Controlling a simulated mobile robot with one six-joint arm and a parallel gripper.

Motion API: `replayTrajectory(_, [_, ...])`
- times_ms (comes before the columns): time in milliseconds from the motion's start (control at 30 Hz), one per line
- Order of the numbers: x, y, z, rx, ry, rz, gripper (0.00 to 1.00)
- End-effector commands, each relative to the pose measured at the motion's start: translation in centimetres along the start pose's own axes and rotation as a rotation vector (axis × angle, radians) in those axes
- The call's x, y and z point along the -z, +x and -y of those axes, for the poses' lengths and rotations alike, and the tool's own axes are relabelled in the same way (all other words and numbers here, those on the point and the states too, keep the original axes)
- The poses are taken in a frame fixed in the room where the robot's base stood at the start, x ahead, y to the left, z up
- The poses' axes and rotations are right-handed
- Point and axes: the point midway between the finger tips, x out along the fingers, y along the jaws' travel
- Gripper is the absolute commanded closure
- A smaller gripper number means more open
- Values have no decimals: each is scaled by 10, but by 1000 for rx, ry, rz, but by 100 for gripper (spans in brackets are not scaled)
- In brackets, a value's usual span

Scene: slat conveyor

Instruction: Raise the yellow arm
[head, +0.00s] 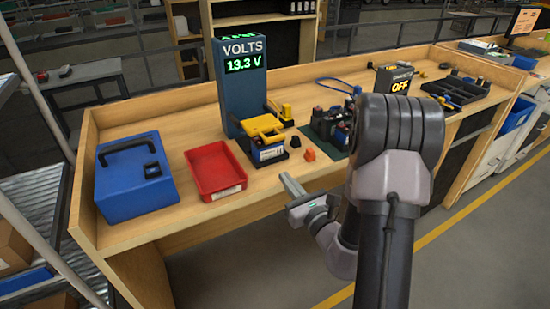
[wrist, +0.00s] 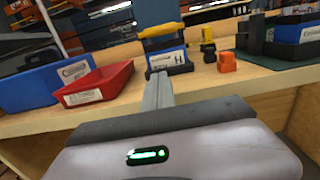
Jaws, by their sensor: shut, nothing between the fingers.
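The yellow arm (head: 260,126) lies low across the top of a dark battery with a white and blue label (head: 271,153), at the foot of the blue volts post (head: 240,85). In the wrist view the yellow arm (wrist: 160,31) is straight ahead, above the label marked H. My gripper (head: 286,180) is shut and empty. It is at the bench's front edge, in front of the battery and apart from it. In the wrist view my gripper's fingers (wrist: 158,86) point toward the battery and overlap its lower edge.
A red tray (head: 216,190) and a blue case (head: 135,203) stand to the left. Small orange (head: 308,155) and yellow (head: 286,114) pieces lie right of the battery. Dark batteries on a green mat (head: 337,150) are further right. The volts display reads 13.3 V.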

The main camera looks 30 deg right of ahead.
Motion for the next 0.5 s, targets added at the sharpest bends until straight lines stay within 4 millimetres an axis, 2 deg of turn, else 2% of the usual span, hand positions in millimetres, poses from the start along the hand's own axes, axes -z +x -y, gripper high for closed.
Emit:
replayTrajectory(100, [-3, 27, -1, -3, -2, 4, 100])
replayTrajectory(267, [-2, 62, -1, -3, -1, 4, 100])
replayTrajectory(400, [-26, 68, 0, 1, -1, 5, 100])
replayTrajectory(500, [-36, 70, 0, -1, -1, 3, 100])
